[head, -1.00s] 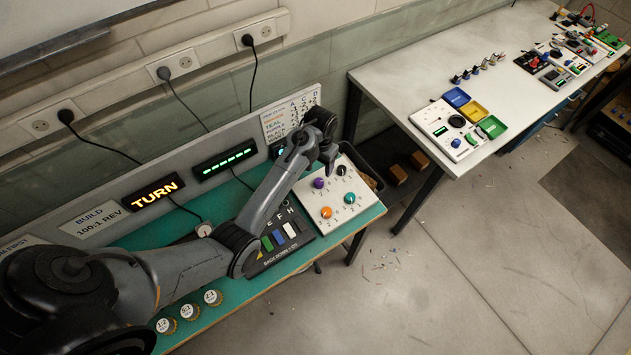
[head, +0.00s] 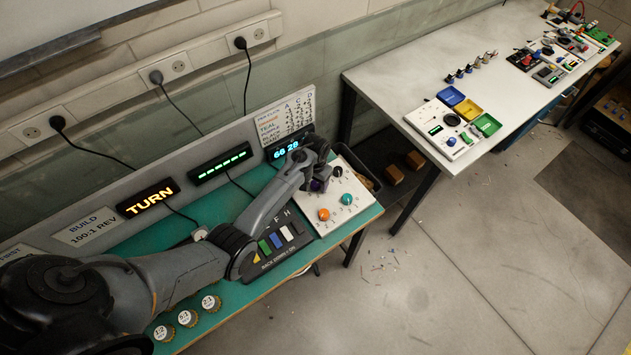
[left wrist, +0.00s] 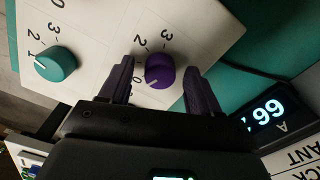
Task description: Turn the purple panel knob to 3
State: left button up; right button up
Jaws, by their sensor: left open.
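The purple knob (left wrist: 160,70) stands on the white panel (left wrist: 100,30). In the left wrist view it sits between the two spread fingers of my left gripper (left wrist: 157,88), with a gap at its left side; whether the right finger touches it I cannot tell. Its white mark points to the lower left, near the 0 and away from the 3. In the head view my left gripper (head: 318,174) is over the purple knob (head: 317,186), which is partly hidden. My right gripper is not in view.
A teal knob (head: 347,199), an orange knob (head: 324,214) and a black knob (head: 337,171) share the panel. A blue-digit display (head: 289,149) stands behind it. Colored switches (head: 280,238) lie to its left. A black bin (head: 357,172) is beyond the panel's far right edge.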

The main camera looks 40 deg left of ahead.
pick_arm(q)
jog(key=c, duration=1)
jog(key=shift+c, duration=0.2)
